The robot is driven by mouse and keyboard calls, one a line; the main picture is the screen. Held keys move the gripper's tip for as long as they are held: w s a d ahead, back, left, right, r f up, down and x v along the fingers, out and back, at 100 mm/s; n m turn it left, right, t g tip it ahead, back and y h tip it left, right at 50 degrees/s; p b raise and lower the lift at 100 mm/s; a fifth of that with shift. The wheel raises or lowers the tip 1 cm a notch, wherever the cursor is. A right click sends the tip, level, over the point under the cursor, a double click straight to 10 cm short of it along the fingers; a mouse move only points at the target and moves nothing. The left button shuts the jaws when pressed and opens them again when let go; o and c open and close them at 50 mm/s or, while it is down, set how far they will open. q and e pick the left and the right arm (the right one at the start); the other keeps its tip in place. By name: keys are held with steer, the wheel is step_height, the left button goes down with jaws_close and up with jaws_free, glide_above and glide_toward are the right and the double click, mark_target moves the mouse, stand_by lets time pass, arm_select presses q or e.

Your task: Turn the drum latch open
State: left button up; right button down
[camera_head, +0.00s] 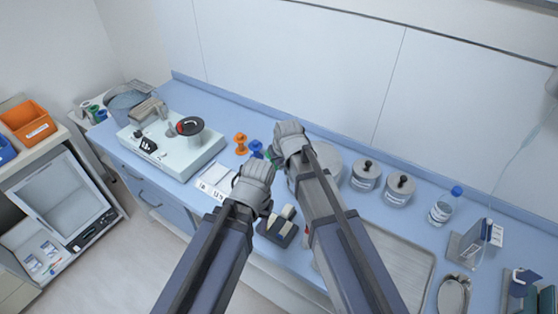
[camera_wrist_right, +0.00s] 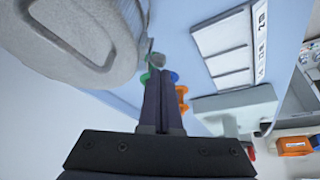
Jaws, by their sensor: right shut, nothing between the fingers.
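A round grey metal drum (camera_head: 327,157) stands on the blue counter, partly hidden behind my right forearm. In the right wrist view the drum (camera_wrist_right: 80,35) fills the upper left, with its rounded rim toward my fingers. A small grey knob-like part (camera_wrist_right: 154,60) shows by the rim at my fingertips; I cannot tell if it is the latch or whether they touch. My right gripper (camera_head: 290,140) is at the drum's left side, shut and empty; its fingers (camera_wrist_right: 160,78) are together in the wrist view. My left gripper (camera_head: 256,180) is lower left of it, fingers not clear.
Orange (camera_head: 241,143) and blue (camera_head: 256,148) spools stand left of my right gripper. A dark block holder (camera_head: 275,232) is in front.

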steer(key=shift+s+d, duration=0.1)
steer(key=shift+s, duration=0.15)
steer(key=shift+t, duration=0.3)
steer(key=s+b, duration=0.1)
steer(key=s+f, duration=0.1)
steer(key=s, duration=0.1)
steer(key=s+d+f+b, duration=0.1)
steer(key=shift+s+d+f+b, duration=0.1)
steer(key=shift+s+f+b, duration=0.05)
steer(key=shift+s+b, duration=0.15)
steer(key=shift+w, duration=0.25)
steer(key=shift+w, duration=0.1)
